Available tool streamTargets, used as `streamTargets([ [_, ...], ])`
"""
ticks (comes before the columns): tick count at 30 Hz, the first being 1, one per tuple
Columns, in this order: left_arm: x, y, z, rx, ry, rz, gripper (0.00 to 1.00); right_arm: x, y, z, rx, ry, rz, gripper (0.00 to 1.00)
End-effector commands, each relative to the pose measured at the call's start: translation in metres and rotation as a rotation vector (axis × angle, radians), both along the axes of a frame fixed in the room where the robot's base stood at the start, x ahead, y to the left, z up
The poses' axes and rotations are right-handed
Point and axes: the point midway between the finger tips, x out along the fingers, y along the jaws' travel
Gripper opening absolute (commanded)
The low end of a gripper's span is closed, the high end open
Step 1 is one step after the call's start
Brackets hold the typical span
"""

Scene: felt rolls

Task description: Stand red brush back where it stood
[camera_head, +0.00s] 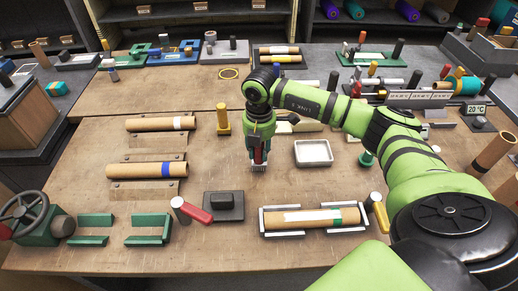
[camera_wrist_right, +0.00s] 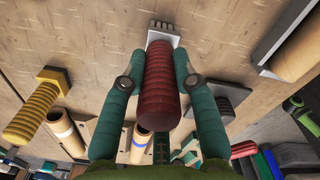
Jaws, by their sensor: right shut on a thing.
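The red brush (camera_wrist_right: 161,90) has a thick ribbed red handle and a pale head with bristles. My right gripper (camera_head: 260,152) is shut on it; in the wrist view the two green fingers (camera_wrist_right: 158,84) lie on either side of the handle. In the head view the brush hangs roughly upright, bristles down, over the middle of the table (camera_head: 250,185). The bristles are at or just above the wood; I cannot tell if they touch. The gripper hides most of the handle there. My left gripper is out of view.
A yellow brush-like tool (camera_head: 223,121) stands to the left. A white tray (camera_head: 313,153) is close on the right. A dark block (camera_head: 223,206), a red-handled tool (camera_head: 192,211) and a roll in a cradle (camera_head: 305,219) lie in front. Bare wood surrounds the brush's head.

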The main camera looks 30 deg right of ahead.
Motion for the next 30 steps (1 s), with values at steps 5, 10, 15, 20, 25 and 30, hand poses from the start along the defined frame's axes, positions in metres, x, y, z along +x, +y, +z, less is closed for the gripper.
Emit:
streamTargets([
  [5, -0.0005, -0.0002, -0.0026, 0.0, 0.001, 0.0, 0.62, 0.0001, 0.0001, -0.0034, 0.0, 0.0, 0.0, 0.0],
  [10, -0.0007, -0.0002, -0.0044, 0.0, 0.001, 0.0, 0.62, 0.0001, 0.0001, -0.006, 0.0, 0.0, 0.0, 0.0],
  [15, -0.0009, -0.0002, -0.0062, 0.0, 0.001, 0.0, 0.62, 0.0001, 0.0002, -0.0086, 0.0, 0.0, 0.0, 0.0],
  [20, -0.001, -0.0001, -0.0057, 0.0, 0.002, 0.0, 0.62, 0.0001, 0.0001, -0.0081, 0.0, 0.0, 0.0, 0.57],
  [25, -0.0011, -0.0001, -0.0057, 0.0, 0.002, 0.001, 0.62, 0.0001, 0.0001, -0.0081, 0.0, 0.0, 0.0, 0.57],
  [30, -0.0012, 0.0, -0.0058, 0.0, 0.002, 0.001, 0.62, -0.0001, 0.0, -0.0084, 0.0, 0.001, 0.0, 0.57],
])
